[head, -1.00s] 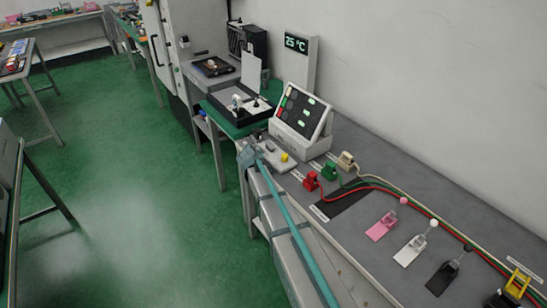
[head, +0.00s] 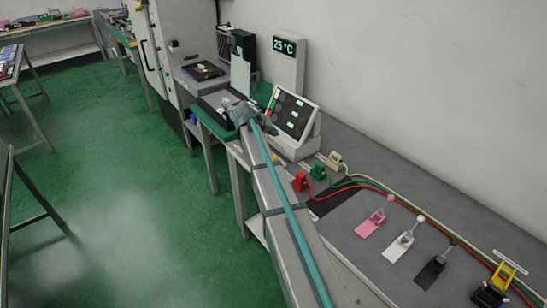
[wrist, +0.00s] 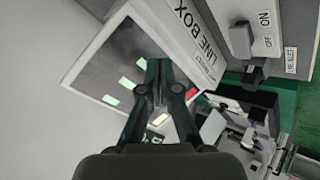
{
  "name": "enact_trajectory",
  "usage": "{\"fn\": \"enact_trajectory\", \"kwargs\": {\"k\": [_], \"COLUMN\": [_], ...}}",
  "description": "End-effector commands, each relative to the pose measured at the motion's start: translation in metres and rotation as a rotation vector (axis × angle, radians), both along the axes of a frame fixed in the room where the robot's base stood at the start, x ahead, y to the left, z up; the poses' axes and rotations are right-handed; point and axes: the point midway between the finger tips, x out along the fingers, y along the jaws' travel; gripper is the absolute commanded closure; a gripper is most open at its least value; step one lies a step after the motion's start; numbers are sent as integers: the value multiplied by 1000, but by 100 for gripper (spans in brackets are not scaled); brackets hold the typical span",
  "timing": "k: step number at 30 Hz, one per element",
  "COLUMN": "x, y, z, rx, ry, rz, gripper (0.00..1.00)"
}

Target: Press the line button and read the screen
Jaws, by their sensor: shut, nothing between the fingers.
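The tilted line box panel (head: 292,116) stands against the wall in the head view, with a dark face and several small lit green patches. In the wrist view its dark screen (wrist: 105,70) and its label "LINE BOX" (wrist: 190,38) show; any writing on the screen is too small to read. My gripper (head: 271,130) is shut and empty in front of the panel's lower left. In the wrist view my gripper (wrist: 157,82) has its fingers together over the panel face.
A wall display (head: 289,46) reads 25 °C. A switch (wrist: 240,40) marked ON and OFF shows in the wrist view. Red, green and beige plugs (head: 318,170) with cables lie right of the box, then several levers (head: 374,222) along the bench.

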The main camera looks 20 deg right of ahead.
Motion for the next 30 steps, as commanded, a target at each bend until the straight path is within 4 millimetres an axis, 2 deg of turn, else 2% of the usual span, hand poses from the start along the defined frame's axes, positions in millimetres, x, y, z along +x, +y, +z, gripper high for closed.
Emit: {"fn": "enact_trajectory", "kwargs": {"k": [8,24,30], "x": [0,0,0], "y": [0,0,0], "z": [-11,-75,-87], "rx": [0,-1,0], "ry": [1,0,-1], "rz": [2,2,2], "gripper": [100,100,100]}}
